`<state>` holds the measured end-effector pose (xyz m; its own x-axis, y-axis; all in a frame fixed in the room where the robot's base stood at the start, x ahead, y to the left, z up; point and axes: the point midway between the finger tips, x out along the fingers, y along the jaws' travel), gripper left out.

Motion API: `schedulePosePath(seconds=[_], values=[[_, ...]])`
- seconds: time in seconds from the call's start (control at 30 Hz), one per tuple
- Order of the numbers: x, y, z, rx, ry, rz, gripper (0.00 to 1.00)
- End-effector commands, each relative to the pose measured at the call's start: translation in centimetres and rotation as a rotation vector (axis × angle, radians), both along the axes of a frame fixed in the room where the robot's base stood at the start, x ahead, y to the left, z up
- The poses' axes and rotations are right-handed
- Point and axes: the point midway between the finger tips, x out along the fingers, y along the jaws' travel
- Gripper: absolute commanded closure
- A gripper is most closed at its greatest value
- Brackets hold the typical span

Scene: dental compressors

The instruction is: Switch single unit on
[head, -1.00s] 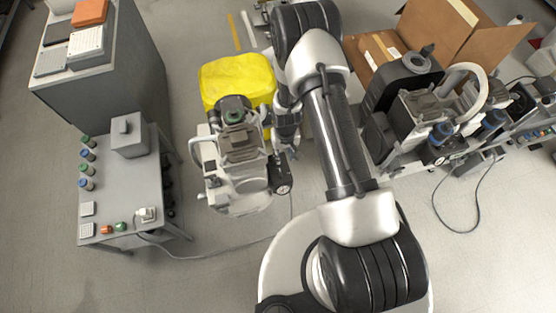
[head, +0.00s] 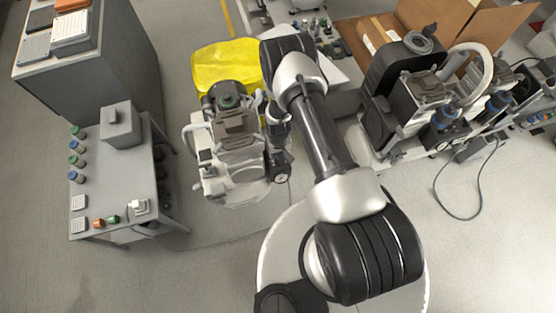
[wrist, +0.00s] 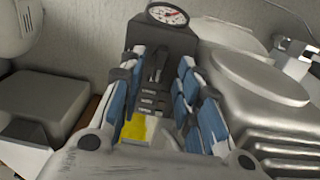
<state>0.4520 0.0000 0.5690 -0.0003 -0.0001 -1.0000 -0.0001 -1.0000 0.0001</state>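The single compressor unit (head: 237,145) stands on the floor in the middle of the head view, with a grey motor body and a round tank. A dark switch box (head: 279,165) with a round dial gauge (head: 282,178) is at its right side. In the wrist view the dark box (wrist: 172,40) and white-faced gauge (wrist: 167,13) are straight ahead, beyond the fingertips. My gripper (wrist: 158,70) is open, its blue-padded fingers apart on either side of the box's lower part. I cannot tell whether they touch it. In the head view my wrist hides part of the unit's right side.
A yellow covered thing (head: 222,62) is behind the unit. A grey table (head: 115,180) with buttons and a grey box is at left, before a grey cabinet (head: 100,80). A twin compressor (head: 425,100) and an open cardboard box (head: 470,30) are at right. Floor is clear in front.

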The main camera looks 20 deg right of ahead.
Motion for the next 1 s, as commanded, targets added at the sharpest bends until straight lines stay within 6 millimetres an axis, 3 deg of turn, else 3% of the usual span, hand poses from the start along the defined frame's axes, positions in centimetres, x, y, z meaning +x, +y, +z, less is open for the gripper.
schedulePosePath(seconds=[0.03,0.2,0.53,1.0], values=[[0.0,0.0,-1.0,0.000,0.000,0.000,0.69],[0.0,0.0,-2.3,0.000,0.000,0.000,0.69],[0.0,0.0,-2.5,0.000,0.000,0.000,0.69],[0.0,0.0,-2.5,0.000,0.000,0.000,1.00]])
